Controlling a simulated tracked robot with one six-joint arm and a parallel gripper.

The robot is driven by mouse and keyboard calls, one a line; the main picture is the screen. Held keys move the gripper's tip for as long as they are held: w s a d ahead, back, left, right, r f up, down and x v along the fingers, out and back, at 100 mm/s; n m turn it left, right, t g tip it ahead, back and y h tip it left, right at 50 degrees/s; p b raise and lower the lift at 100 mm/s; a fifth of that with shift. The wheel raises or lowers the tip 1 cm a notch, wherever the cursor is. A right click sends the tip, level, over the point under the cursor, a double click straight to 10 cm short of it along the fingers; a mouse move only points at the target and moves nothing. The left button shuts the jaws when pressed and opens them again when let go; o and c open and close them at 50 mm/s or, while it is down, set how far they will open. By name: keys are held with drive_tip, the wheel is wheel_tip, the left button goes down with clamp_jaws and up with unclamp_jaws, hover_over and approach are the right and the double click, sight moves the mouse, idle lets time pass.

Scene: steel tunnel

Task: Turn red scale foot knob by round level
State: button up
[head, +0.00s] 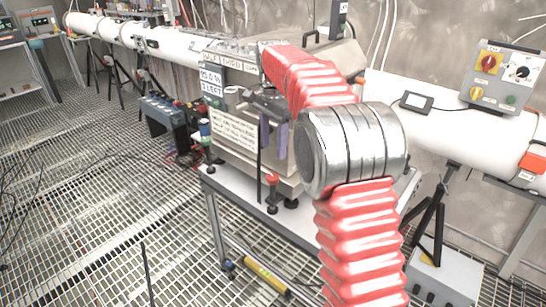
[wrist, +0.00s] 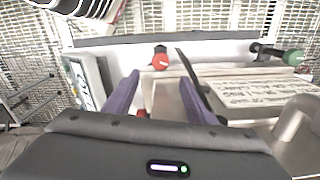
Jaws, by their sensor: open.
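The red foot knob (head: 272,180) stands on a dark foot at the front edge of the bench, below the scale box. It also shows in the wrist view (wrist: 160,61), ahead of the fingertips and roughly between their lines. My gripper (head: 272,148) has two purple fingers, spread apart with nothing held. In the wrist view my gripper (wrist: 160,77) points toward the knob and stays short of it. A second red spot (wrist: 141,113) shows low between the fingers, partly hidden. I cannot make out the round level in either view.
A thin black rod (wrist: 187,68) stands close to the right finger. A green knob (wrist: 293,57) is at the far right. Open grating floor lies left.

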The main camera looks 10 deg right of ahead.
wheel_tip(320, 180, up, 3)
drive_tip(key=shift+f, duration=0.2)
drive_tip(key=s+a+r+n+t, duration=0.1)
drive_tip(key=s+r+n+t, duration=0.15)
drive_tip(key=s, duration=0.75)
drive_tip(key=s+r+n+t, duration=0.1)
drive_tip(key=s+r+n, duration=0.25)
drive_tip(key=s, duration=0.55)
drive_tip(key=s+f+n+t, duration=0.1)
drive_tip(key=s+f+n, duration=0.2)
drive_tip(key=s, duration=0.5)
drive_tip(key=s+f+n+t, duration=0.1)
drive_tip(key=s+f+n, duration=0.3)
drive_tip(key=s, duration=0.5)
wheel_tip(320, 180, down, 2)
drive_tip(key=shift+s+a+f, duration=0.1)
drive_tip(key=shift+s+a, duration=0.05)
drive_tip(key=shift+a, duration=0.25)
